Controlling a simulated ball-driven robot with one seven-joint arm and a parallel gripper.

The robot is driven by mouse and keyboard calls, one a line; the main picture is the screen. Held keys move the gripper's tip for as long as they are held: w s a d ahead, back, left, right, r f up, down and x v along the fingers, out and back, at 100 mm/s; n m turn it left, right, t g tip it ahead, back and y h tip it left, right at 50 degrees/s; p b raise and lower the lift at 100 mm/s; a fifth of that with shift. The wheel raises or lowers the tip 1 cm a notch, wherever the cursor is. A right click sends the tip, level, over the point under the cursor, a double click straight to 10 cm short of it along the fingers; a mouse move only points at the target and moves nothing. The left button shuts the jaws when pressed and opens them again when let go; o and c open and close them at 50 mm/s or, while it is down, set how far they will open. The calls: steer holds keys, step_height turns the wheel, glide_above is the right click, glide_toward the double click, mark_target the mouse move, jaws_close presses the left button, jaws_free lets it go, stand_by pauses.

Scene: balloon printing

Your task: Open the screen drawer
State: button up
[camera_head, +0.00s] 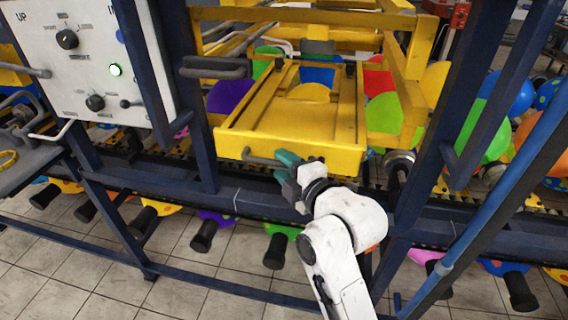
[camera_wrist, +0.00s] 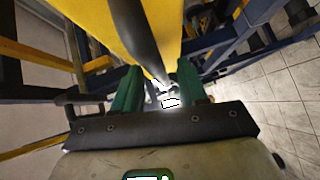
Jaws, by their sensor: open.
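The yellow screen drawer (camera_head: 290,108) is a flat frame within the blue machine, its front panel facing me. A dark bar handle (camera_head: 262,158) runs along the lower front panel. My gripper (camera_head: 284,167) is at the right end of this handle, its teal fingers against or close to the panel. In the wrist view, my gripper (camera_wrist: 159,80) is open, with teal fingers on both sides.
A white control panel (camera_head: 82,58) with knobs and a lit green button stands at the left. Blue posts (camera_head: 449,125) flank the drawer. A dark lower rail (camera_head: 240,208) crosses below, with colourful balloons on black holders beneath. Tiled floor (camera_head: 110,265) is open in front.

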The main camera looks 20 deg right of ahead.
steer(key=shift+w, duration=0.15)
jaws_close()
stand_by(0.4)
steer(key=shift+f, duration=0.1)
